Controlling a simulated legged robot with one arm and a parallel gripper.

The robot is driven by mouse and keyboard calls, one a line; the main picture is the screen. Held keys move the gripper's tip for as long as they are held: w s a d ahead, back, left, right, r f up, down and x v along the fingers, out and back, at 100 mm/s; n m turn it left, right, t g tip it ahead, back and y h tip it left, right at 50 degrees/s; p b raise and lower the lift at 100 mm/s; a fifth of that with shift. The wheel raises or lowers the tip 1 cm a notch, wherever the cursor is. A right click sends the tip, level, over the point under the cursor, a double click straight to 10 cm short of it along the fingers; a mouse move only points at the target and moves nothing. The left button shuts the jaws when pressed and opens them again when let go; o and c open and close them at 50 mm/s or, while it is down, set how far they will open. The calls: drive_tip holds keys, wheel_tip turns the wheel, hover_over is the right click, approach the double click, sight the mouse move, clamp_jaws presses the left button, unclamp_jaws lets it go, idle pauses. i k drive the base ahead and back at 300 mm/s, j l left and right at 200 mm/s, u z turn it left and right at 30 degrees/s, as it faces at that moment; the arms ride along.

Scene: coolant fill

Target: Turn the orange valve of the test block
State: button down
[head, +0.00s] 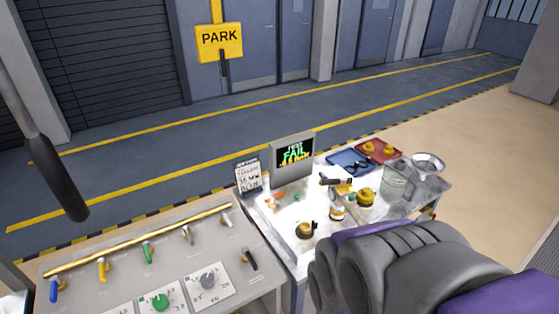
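I cannot tell for sure which part is the test block or its orange valve. On the white bench, near the foot of the screen, there is a small orange part (281,195) with small green parts beside it. On the grey panel (80,303) at lower left, a yellow-orange lever (102,268) hangs below a brass bar (150,238). It stands between a blue lever (54,288) and a green lever (148,252). My dark grey and purple arm fills the lower right and covers part of the bench. My gripper's fingers do not show.
The bench holds yellow-and-black fittings (306,230), a blue tray (350,161), a red tray (378,151), a clear container (396,180) and a metal bowl (428,164). Open floor lies behind.

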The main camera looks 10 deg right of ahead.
sight(271, 198)
drive_tip(key=i+l, duration=0.15)
drive_tip(key=l, duration=0.25)
drive_tip(key=i+l, duration=0.15)
drive_tip(key=l, duration=0.25)
drive_tip(key=i+l, duration=0.15)
drive_tip(key=l, duration=0.25)
drive_tip(key=u, duration=0.05)
